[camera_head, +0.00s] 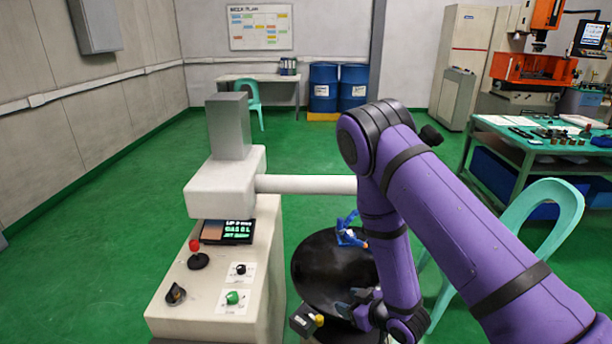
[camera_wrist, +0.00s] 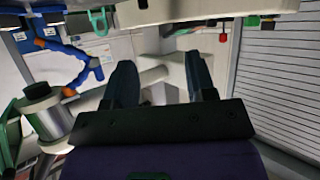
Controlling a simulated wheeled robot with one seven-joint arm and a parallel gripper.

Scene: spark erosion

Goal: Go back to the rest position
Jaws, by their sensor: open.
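My gripper (camera_wrist: 162,82) shows in the wrist view with its two dark fingers spread apart and nothing visible between them. In the head view my purple arm comes in from the lower right and bends down at the elbow. My gripper (camera_head: 352,302) is low there, over the round black surface (camera_head: 325,272), to the right of the pale control cabinet (camera_head: 210,295). My wrist partly hides that surface.
A blue jointed hose (camera_head: 348,232) stands close to my forearm; it also shows in the wrist view (camera_wrist: 72,50). A pale horizontal bar (camera_head: 305,184) runs behind my elbow. A turquoise chair (camera_head: 548,205) and a workbench (camera_head: 515,160) are right. Green floor lies open behind.

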